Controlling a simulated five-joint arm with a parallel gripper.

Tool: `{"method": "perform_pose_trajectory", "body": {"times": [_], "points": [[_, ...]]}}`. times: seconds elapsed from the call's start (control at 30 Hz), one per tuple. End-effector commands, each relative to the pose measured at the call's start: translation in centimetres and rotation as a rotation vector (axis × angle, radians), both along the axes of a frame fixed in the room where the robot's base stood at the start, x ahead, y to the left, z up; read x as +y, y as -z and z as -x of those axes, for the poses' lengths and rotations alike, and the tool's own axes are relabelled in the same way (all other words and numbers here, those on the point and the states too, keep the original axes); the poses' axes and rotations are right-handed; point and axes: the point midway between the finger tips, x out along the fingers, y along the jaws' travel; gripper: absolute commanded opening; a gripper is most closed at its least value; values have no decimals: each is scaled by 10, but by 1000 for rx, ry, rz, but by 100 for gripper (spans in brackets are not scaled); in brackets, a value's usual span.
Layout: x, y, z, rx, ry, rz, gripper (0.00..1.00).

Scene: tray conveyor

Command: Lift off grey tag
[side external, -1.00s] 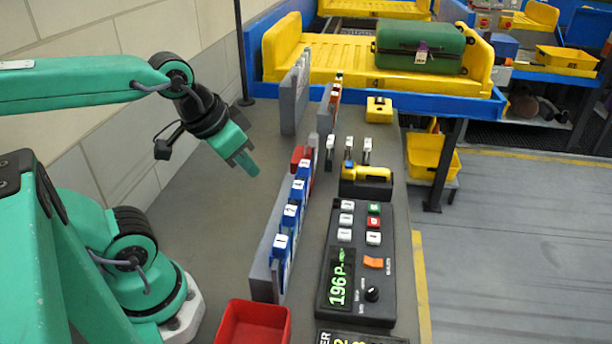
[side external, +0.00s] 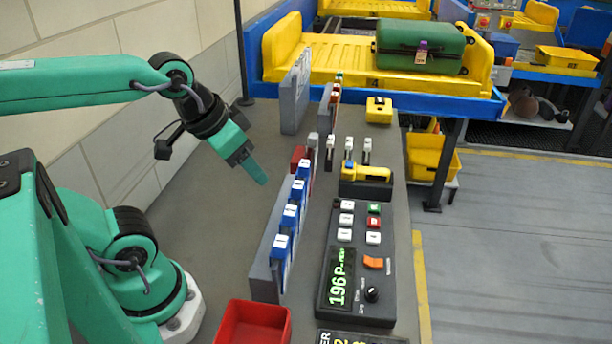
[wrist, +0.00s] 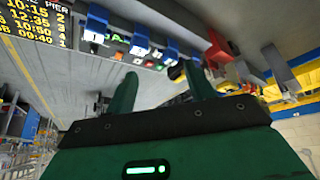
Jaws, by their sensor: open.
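My gripper (side external: 260,178) hangs in the air to the left of the tag rack (side external: 264,252), empty and touching nothing. In the wrist view my gripper (wrist: 161,72) shows its two green fingers apart with a gap between them. A grey tag (side external: 312,146) appears at the far end of the rack, just beyond a red tag (side external: 299,157). Several blue tags (side external: 290,215) with white labels fill the nearer part of the rack.
A red bin (side external: 226,330) stands at the near end. A control panel (side external: 383,300) and a yellow-and-black scanner (side external: 378,172) lie right of the rack. A grey upright plate (side external: 292,100) stands beyond. A green suitcase (side external: 420,46) rests on the yellow tray at the back.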

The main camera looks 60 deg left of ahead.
Motion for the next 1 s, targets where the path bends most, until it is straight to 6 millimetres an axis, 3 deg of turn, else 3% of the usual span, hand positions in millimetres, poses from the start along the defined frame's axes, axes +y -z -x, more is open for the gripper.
{"method": "perform_pose_trajectory", "body": {"times": [0.47, 0.67, 1.0], "points": [[3, -8, -11, 26, -30, 8, 54], [11, -21, -34, 80, -92, 25, 54], [33, -40, -90, 198, -233, 63, 54]]}}
